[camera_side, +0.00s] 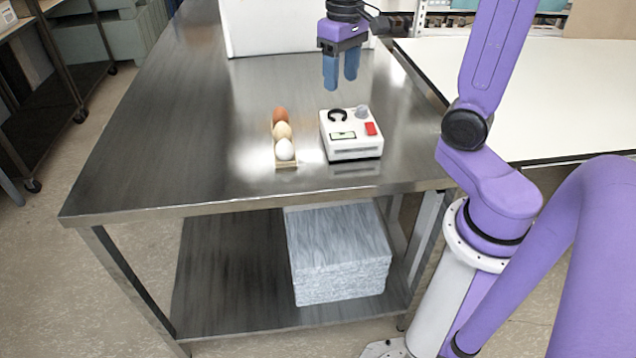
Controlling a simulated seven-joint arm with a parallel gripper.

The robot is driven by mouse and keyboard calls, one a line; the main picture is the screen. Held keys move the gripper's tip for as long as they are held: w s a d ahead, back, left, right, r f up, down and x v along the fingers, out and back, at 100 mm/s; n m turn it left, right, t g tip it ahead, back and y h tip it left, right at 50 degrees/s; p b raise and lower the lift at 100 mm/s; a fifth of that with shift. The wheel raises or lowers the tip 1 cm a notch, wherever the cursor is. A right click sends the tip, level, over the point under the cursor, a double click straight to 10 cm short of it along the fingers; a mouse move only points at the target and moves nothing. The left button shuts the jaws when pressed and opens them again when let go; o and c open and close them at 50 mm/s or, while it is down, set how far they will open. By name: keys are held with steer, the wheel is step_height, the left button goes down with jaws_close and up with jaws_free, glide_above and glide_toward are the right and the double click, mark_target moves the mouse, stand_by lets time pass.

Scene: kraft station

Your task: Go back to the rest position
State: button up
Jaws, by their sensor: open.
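My gripper (341,84) is at the top centre of the side view, pointing down with its two blue fingers apart and nothing between them. It hangs above the steel table (190,130), behind and above a white device (352,148). My purple arm stands at the right. The white device has a black ring, a grey knob, a small green display and a red button on its top.
A narrow holder (286,164) with a brown, a cream and a white egg (285,149) stands left of the device. A white box (270,35) is at the table's back. A white worktop (520,110) lies to the right. The table's left half is clear.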

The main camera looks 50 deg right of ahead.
steer(key=s+a+f+n, duration=0.3)
steer(key=s+a+n, duration=0.2)
steer(key=s, duration=0.5)
steer(key=s+a+f+n, duration=0.4)
steer(key=s+a+n, duration=0.2)
steer(key=s+n, duration=0.2)
steer(key=shift+s+f+n, duration=0.25)
steer(key=shift+s+n, duration=0.15)
steer(key=shift+s, duration=0.65)
